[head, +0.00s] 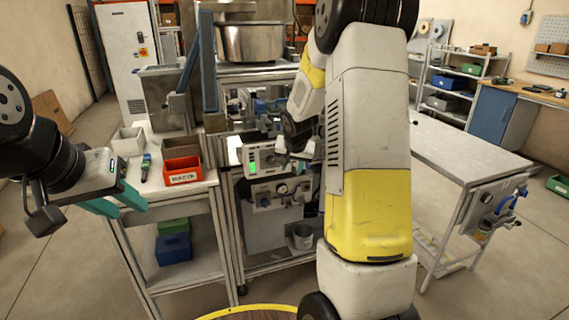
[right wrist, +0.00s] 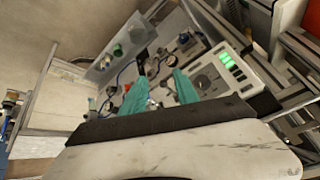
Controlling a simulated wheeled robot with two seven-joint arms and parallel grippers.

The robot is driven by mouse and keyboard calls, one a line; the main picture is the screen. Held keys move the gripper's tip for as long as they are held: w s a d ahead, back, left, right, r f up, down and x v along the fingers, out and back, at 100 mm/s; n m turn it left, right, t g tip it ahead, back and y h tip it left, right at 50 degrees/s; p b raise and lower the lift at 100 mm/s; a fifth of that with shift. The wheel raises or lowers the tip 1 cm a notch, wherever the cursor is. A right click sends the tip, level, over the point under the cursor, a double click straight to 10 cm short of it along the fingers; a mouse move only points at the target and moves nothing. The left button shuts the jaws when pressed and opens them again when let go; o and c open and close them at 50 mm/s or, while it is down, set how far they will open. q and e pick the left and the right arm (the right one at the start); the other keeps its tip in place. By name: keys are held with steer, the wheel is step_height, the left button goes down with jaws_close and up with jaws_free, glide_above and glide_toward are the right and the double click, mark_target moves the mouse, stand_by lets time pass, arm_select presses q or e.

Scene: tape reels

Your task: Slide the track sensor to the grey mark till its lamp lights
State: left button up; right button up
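I cannot pick out the track sensor, its lamp or the grey mark for sure; the parts are small and my right arm covers some of the machine. The machine (head: 268,185) stands in the middle of the head view, with a control box whose green display (head: 252,166) is lit; this display also shows in the right wrist view (right wrist: 231,62). My right gripper (right wrist: 160,78) is open in front of the machine's small fittings, its two teal fingers apart with nothing clearly between them. My left gripper (head: 118,203) is open and empty at the left, in front of the side bench.
The side bench (head: 172,193) holds a red bin (head: 182,171), a white box (head: 128,141) and a small handheld device (head: 146,167). A steel pot (head: 250,42) sits on top of the machine.

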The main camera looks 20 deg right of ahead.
steer(key=w+d+r+n+t+y, duration=0.1)
steer(key=w+d+r+n+t, duration=0.15)
steer(key=r+t, duration=0.35)
steer(key=w+d+r+n+t+y, duration=0.1)
steer(key=w+d+r+n+t, duration=0.1)
steer(key=w+r+n+t, duration=0.3)
steer(key=shift+m+t, duration=0.5)
steer(key=shift+m, duration=0.25)
steer(key=w, duration=0.5)
steer(key=shift+w+d+r, duration=0.2)
steer(key=shift+d+r, duration=0.15)
steer(key=shift+r, duration=0.05)
steer(key=d, duration=0.7)
steer(key=a, duration=0.9)
steer(key=s+d, duration=0.1)
steer(key=s, duration=0.7)
steer(key=a+f+m+g, duration=0.3)
steer(key=a+f+g, duration=0.2)
steer(key=f+g, duration=0.45)
steer(key=s+d+m+g+h, duration=0.1)
steer(key=s+m+g+h, duration=0.2)
steer(key=s, duration=0.6)
steer(key=shift+s+d+m+g+h, duration=0.2)
steer(key=shift+d+m+g+h, duration=0.15)
steer(key=shift+m+g, duration=0.9)
